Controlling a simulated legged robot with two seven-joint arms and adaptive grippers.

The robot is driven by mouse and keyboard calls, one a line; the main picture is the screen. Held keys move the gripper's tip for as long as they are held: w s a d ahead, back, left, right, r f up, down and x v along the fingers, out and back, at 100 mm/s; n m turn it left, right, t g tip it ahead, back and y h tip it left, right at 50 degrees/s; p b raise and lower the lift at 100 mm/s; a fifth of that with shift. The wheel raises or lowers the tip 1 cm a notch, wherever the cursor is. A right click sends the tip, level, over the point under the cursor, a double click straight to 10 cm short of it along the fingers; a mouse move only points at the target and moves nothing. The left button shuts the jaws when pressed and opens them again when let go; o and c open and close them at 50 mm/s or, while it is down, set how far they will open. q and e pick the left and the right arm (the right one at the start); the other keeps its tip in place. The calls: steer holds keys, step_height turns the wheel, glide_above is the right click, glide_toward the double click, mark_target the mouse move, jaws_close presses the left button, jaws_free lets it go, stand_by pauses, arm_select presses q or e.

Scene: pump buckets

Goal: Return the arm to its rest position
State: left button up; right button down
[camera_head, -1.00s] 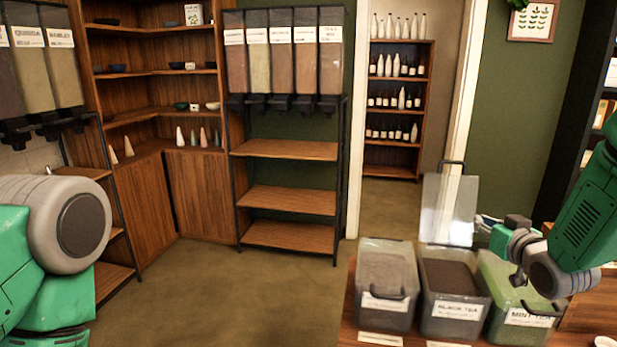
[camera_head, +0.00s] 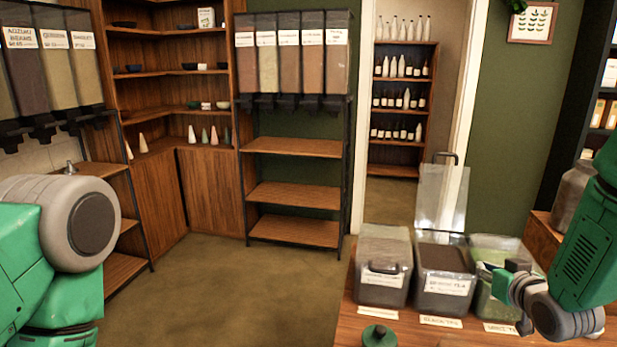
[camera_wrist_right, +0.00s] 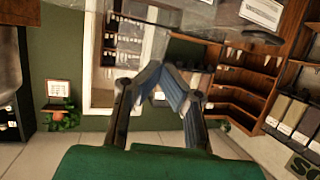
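My right gripper (camera_head: 512,295) is at the right of the head view, in front of the mint-labelled bin (camera_head: 482,303), and partly covers it. I cannot tell whether it touches the bin. In the right wrist view, the two fingers (camera_wrist_right: 162,68) lean towards each other with their tips close together. No object is visible between them. I cannot tell whether they are shut. My left arm (camera_head: 55,250) enters at the left edge, its gripper out of view.
Bins of dark (camera_head: 446,257) and grey-brown contents (camera_head: 382,250) stand on the wooden counter (camera_head: 350,318). A clear lid (camera_head: 441,200) stands upright behind. A green-topped container (camera_head: 379,335) is at the bottom edge. Shelves (camera_head: 292,195) line the back. The floor (camera_head: 220,300) at centre left is clear.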

steer(key=s+a+f+g, duration=0.1)
steer(key=s+f+g, duration=0.1)
steer(key=s+f, duration=0.4)
steer(key=s+a+f+g, duration=0.2)
steer(key=s+f+g, duration=0.1)
steer(key=s+f, duration=0.3)
steer(key=s+a+f+g, duration=0.2)
steer(key=s+f, duration=0.5)
steer(key=s, duration=0.1)
steer(key=shift+s+f, duration=0.1)
steer(key=shift+s, duration=0.3)
steer(key=s+a+f+g+b, duration=0.1)
steer(key=s+a+f+g, duration=0.2)
steer(key=s, duration=0.8)
steer(key=s+a+f+g, duration=0.1)
steer(key=s+f+g, duration=0.25)
steer(key=s, duration=0.85)
step_height(320, 180, down, 7)
steer(key=w+b, duration=0.2)
steer(key=b, duration=0.6)
steer(key=shift+w+a+f+n, duration=0.15)
steer(key=shift+w+a+n, duration=0.15)
steer(key=shift+a+n, duration=0.15)
steer(key=shift+w, duration=0.1)
